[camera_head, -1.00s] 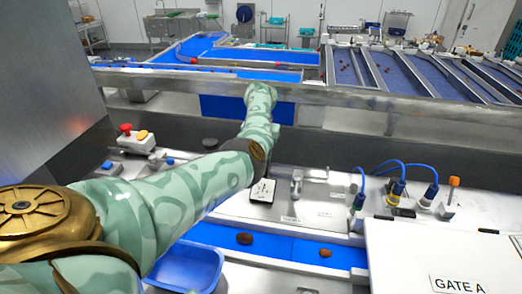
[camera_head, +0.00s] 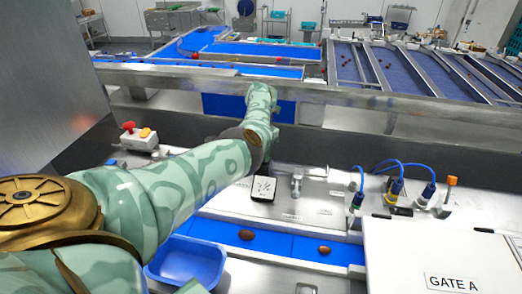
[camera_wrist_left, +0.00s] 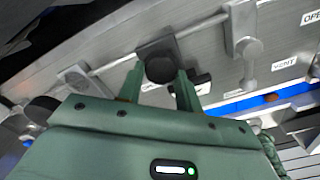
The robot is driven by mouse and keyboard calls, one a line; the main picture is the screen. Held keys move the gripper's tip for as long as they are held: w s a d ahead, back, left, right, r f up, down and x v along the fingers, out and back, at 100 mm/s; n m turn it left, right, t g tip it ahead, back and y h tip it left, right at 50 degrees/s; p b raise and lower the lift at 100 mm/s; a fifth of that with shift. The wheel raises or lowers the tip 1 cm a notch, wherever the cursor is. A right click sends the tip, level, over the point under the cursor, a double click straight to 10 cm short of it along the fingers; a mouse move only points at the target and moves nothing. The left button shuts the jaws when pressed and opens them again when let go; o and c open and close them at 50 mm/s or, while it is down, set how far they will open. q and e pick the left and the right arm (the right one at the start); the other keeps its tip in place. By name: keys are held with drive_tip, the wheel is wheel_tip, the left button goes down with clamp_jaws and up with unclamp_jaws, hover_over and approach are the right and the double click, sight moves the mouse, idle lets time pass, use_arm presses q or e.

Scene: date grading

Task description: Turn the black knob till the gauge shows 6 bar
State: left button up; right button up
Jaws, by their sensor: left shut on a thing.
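The black knob (camera_wrist_left: 160,68) is in the left wrist view, on a grey block at the metal panel. My left gripper (camera_wrist_left: 159,74) has its two green fingers on either side of the knob and is shut on it. In the head view my left arm reaches forward over the panel and hides the gripper and knob. No gauge with a readable needle shows. A dark-framed white plate (camera_head: 263,188) with dark marks lies just right of my arm; I cannot tell what it reads. My right gripper is not in view.
A metal pipe (camera_wrist_left: 195,27) runs beside the knob to a lever valve (camera_wrist_left: 245,48). Plugs with blue cables (camera_head: 394,190) stand right of the plate. Dates lie on the blue belt (camera_head: 280,241) in front. A blue tray (camera_head: 150,272) sits below my arm. A red-button box (camera_head: 140,143) is at left.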

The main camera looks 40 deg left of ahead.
use_arm(q)
drive_tip(key=shift+w+a+r, duration=0.1)
drive_tip(key=shift+r, duration=0.1)
drive_tip(key=o, duration=1)
drive_tip(key=shift+f, duration=0.1)
wheel_tip(320, 180, up, 16)
drive_tip(key=shift+r, duration=0.15)
